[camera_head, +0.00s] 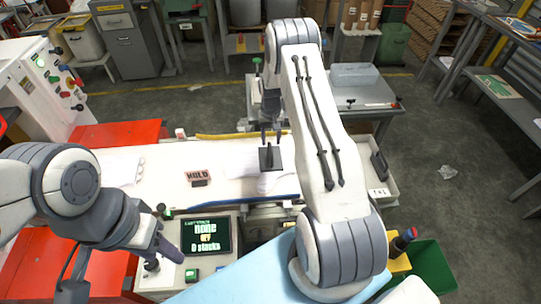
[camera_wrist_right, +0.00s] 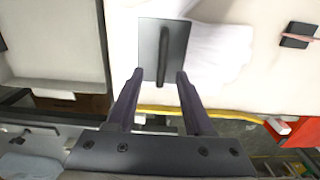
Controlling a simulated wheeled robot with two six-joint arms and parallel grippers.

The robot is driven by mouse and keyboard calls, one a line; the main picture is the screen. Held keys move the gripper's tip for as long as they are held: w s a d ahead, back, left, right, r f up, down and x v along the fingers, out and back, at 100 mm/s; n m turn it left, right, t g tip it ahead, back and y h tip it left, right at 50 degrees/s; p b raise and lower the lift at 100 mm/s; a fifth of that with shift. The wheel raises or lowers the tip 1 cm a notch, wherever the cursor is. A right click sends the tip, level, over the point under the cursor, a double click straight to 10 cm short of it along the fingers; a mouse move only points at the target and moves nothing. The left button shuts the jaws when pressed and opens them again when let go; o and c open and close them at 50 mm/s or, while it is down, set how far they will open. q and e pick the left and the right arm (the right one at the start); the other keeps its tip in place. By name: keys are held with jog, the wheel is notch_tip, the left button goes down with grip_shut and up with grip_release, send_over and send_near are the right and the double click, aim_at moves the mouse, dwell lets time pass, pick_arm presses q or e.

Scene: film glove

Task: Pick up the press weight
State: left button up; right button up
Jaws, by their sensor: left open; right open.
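The press weight is a dark square plate with a raised bar handle (camera_wrist_right: 163,52). In the head view the dark plate (camera_head: 270,160) lies on the white work surface, at the edge of a white glove-like shape (camera_wrist_right: 212,55). My right gripper (camera_wrist_right: 160,73) is open and empty above the weight, its fingers pointing toward it, one on each side of the handle's line. It also shows from above in the head view (camera_head: 271,128). The exact gap to the handle is unclear. My left gripper (camera_head: 167,247) is open, low at the left near the control panel, away from the weight.
A lit screen panel (camera_head: 205,236) stands in front. A yellow strip (camera_head: 215,136) runs along the back edge. A grey tray (camera_head: 381,188) is right of the surface, and a green bin (camera_head: 432,262) stands at lower right.

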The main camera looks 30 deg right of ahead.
aim_at(270, 150)
jog(key=shift+f, duration=0.75)
jog(key=shift+a+f+p, duration=0.1)
jog(key=shift+f+p, duration=0.55)
jog(key=shift+p, duration=0.1)
notch_tip(270, 150, down, 3)
jog(key=shift+f+p, duration=0.1)
jog(key=shift+p, duration=0.65)
jog(key=shift+f, duration=0.4)
grip_shut()
jog(key=shift+r, duration=0.1)
